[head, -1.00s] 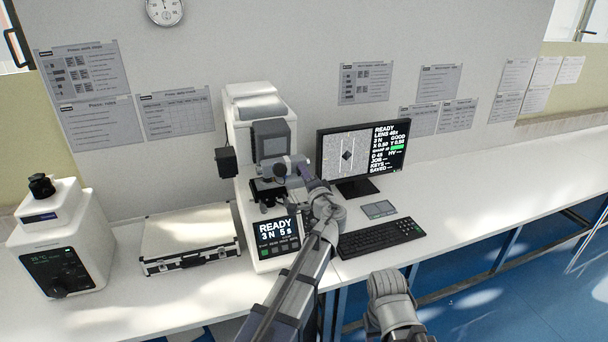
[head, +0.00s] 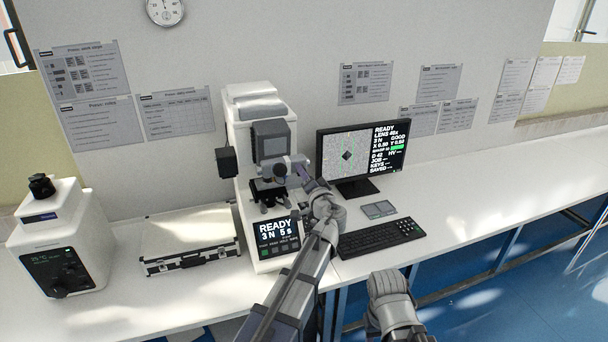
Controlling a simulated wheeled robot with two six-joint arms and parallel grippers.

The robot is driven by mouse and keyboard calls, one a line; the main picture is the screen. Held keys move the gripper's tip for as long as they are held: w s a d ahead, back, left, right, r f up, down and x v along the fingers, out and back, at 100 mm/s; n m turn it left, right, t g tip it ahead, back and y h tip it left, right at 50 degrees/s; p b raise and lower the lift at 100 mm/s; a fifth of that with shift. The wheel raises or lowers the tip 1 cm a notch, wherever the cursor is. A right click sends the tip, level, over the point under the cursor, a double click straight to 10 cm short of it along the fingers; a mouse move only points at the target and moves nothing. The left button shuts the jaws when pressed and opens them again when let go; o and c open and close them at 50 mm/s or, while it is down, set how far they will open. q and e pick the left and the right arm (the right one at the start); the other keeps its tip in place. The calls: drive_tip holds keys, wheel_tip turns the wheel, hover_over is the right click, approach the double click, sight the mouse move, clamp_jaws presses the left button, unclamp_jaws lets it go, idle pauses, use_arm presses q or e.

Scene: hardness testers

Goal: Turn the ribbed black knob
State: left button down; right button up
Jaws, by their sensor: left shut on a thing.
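The white hardness tester (head: 244,110) stands on the bench with a dark grey head unit (head: 270,140) on its front. My left gripper (head: 277,171) is at the front of this head, just above the dark objectives and stage area. It is shut on the ribbed black knob, which the fingers and wrist hide almost wholly. The monitor (head: 361,150) right of the tester shows a dark diamond-shaped mark and READY text. The tester's front panel (head: 278,234) reads READY, 3 N, 5 s.
A keyboard (head: 381,238) and a small grey pad (head: 378,209) lie right of my left arm. A silver case (head: 190,240) and a white device with a black top knob (head: 58,240) stand at left. The bench at right is clear.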

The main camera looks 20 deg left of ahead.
use_arm(q)
drive_tip(key=shift+f, duration=0.1)
drive_tip(key=c, duration=0.6)
unclamp_jaws()
drive_tip(key=v, duration=0.7)
drive_tip(key=shift+s+d, duration=0.25)
drive_tip(key=shift+s, duration=0.1)
